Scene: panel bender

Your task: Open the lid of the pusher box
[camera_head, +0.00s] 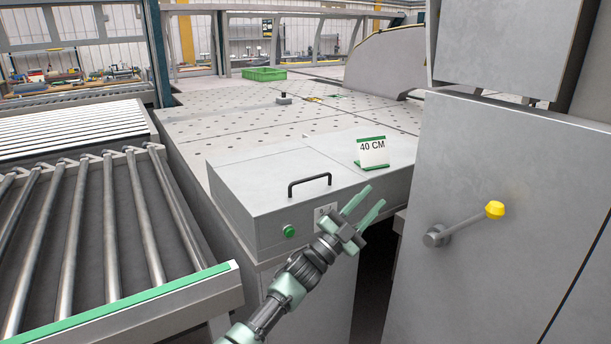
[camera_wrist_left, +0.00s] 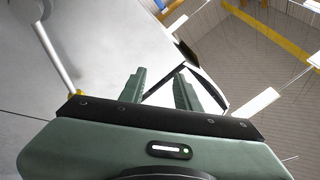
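The pusher box (camera_head: 245,205) is a grey metal box at the near edge of the perforated table. Its lid (camera_head: 265,177) lies flat and closed, with a black bar handle (camera_head: 309,181) on top. A green button (camera_head: 289,231) and a small label are on its front face. My left gripper (camera_head: 368,204) is in front of the box, right of the handle, with its two green fingers apart and nothing between them. In the left wrist view the open fingers (camera_wrist_left: 160,88) also show, empty. My right gripper is not in view.
A "40 CM" sign (camera_head: 372,153) stands on the grey surface right of the lid. A grey cabinet with a yellow-knobbed lever (camera_head: 494,210) stands close at the right. A roller conveyor (camera_head: 90,235) is at the left. A green crate (camera_head: 264,74) sits farther back.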

